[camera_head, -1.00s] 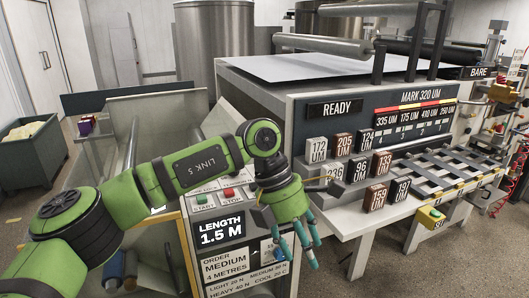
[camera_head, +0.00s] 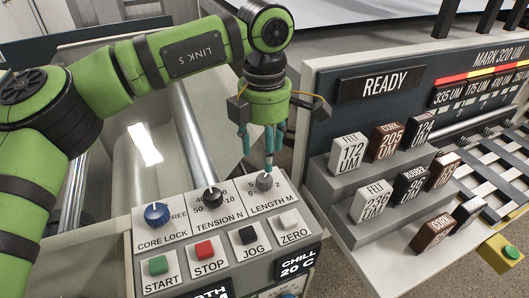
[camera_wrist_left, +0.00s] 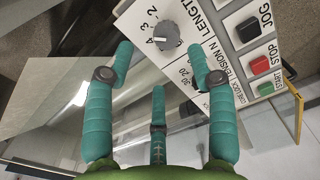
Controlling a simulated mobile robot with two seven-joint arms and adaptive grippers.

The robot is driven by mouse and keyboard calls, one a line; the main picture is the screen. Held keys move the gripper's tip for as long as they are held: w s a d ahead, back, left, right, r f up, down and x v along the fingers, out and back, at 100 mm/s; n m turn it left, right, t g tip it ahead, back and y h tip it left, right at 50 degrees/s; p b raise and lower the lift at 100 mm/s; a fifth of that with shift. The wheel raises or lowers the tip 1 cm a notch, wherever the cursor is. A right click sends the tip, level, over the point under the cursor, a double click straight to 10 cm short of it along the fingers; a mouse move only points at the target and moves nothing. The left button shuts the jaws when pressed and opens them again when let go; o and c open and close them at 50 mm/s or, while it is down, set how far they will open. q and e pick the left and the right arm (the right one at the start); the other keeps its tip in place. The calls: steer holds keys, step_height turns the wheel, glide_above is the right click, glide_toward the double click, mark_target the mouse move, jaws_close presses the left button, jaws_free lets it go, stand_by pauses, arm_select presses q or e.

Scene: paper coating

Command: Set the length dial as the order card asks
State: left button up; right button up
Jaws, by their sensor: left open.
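The length dial (camera_head: 264,181), a small grey knob marked LENGTH M, is on the top right of the sloped control panel. It also shows in the left wrist view (camera_wrist_left: 166,34), with 2, 3 and 4 printed beside it; I cannot read its exact setting. My left gripper (camera_head: 262,150) is open, its teal fingers pointing down just above and around the dial in the head view. In the left wrist view the dial lies beyond the gap between the fingertips; contact is not clear. The order card is out of view now. My right gripper is not in view.
The tension knob (camera_head: 211,198) and blue core lock knob (camera_head: 157,214) are left of the dial. START (camera_head: 158,265), STOP (camera_head: 205,250), JOG (camera_head: 248,235) and ZERO (camera_head: 290,223) buttons lie below. Labelled blocks (camera_head: 349,153) stand on a stepped rack at right.

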mark_target(264, 177)
arm_select(q)
steer(key=shift+s+f, duration=0.25)
steer(key=shift+f, duration=0.05)
steer(key=shift+s+f+p, duration=0.25)
steer(key=shift+f+p, duration=0.05)
steer(key=shift+f, duration=0.3)
steer(key=shift+s+f+p, duration=0.2)
steer(key=shift+f+p, duration=0.1)
steer(key=shift+f, duration=0.25)
steer(key=f, duration=0.3)
steer(key=shift+w+f+p, duration=0.1)
steer(key=shift+w+p, duration=0.1)
steer(key=shift+p, duration=0.2)
steer(key=shift+f, duration=0.2)
jaws_close()
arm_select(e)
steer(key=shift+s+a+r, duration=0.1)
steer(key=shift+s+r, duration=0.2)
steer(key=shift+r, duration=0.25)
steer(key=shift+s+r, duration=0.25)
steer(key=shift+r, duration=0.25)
